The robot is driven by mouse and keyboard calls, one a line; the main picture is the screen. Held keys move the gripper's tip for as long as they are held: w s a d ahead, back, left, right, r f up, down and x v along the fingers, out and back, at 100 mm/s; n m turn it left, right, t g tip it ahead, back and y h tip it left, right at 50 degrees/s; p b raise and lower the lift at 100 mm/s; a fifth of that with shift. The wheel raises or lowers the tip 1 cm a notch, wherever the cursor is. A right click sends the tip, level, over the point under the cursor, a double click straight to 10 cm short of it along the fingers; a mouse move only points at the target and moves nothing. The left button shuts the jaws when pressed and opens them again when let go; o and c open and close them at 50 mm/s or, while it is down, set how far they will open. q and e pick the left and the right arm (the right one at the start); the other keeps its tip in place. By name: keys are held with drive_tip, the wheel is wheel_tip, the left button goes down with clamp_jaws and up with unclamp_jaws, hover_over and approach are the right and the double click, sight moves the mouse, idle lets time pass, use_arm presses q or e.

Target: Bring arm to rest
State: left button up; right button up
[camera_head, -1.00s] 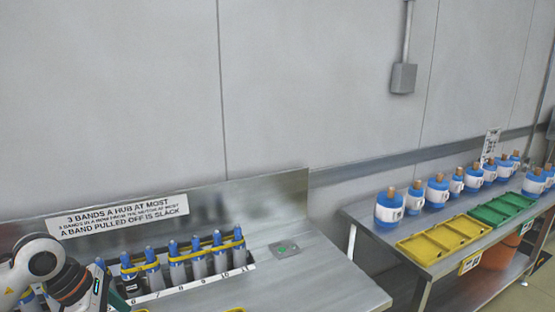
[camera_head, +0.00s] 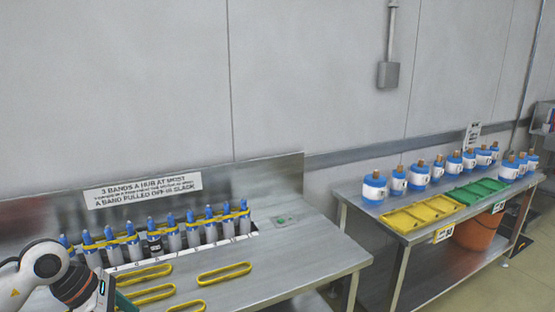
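My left arm comes in at the lower left corner, white with dark joints. Its gripper fingers are not clearly seen; a dark and teal end part shows at the bottom edge. My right arm is not in view. On the near steel bench (camera_head: 300,262) stands a row of blue-topped grey hubs (camera_head: 173,236) with yellow bands around them. Several loose yellow bands (camera_head: 224,273) lie flat on the bench in front of the row. The arm end is just left of these bands, and I cannot tell its height above the bench.
A sign (camera_head: 143,190) is on the bench's back panel. A second steel table (camera_head: 349,196) at right holds several blue jars (camera_head: 374,188), a yellow tray (camera_head: 424,212) and a green tray (camera_head: 476,191). An orange bucket (camera_head: 478,232) is below. A gap separates the tables.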

use_arm(q)
drive_tip(key=w+d+f+n+t+h, duration=0.4)
drive_tip(key=w+d+f+n+h, duration=0.35)
drive_tip(key=f+n, duration=0.35)
drive_tip(key=s+a+f+n+t+y, duration=0.1)
drive_tip(key=a+f+n+t+y, duration=0.25)
drive_tip(key=f+n, duration=0.7)
drive_tip(key=s+a+f+n+t+y, duration=0.1)
drive_tip(key=a+f+n+t+y, duration=0.25)
drive_tip(key=f+n, duration=0.65)
drive_tip(key=s+a+f+n+g+y, duration=0.1)
drive_tip(key=s+f+n+g+y, duration=0.55)
drive_tip(key=s+f, duration=1.2)
drive_tip(key=s+d+f+n+g, duration=0.1)
drive_tip(key=s+f+n, duration=0.1)
drive_tip(key=s, duration=0.6)
drive_tip(key=s+d+f+n+g, duration=0.2)
drive_tip(key=s+f, duration=0.3)
drive_tip(key=s, duration=0.4)
drive_tip(key=s+d+f+n+g, duration=0.2)
drive_tip(key=s+f+n, duration=0.2)
drive_tip(key=s, duration=0.5)
drive_tip(key=shift+s+d+h, duration=0.15)
drive_tip(key=shift+d+h, duration=0.1)
drive_tip(key=shift+h, duration=0.05)
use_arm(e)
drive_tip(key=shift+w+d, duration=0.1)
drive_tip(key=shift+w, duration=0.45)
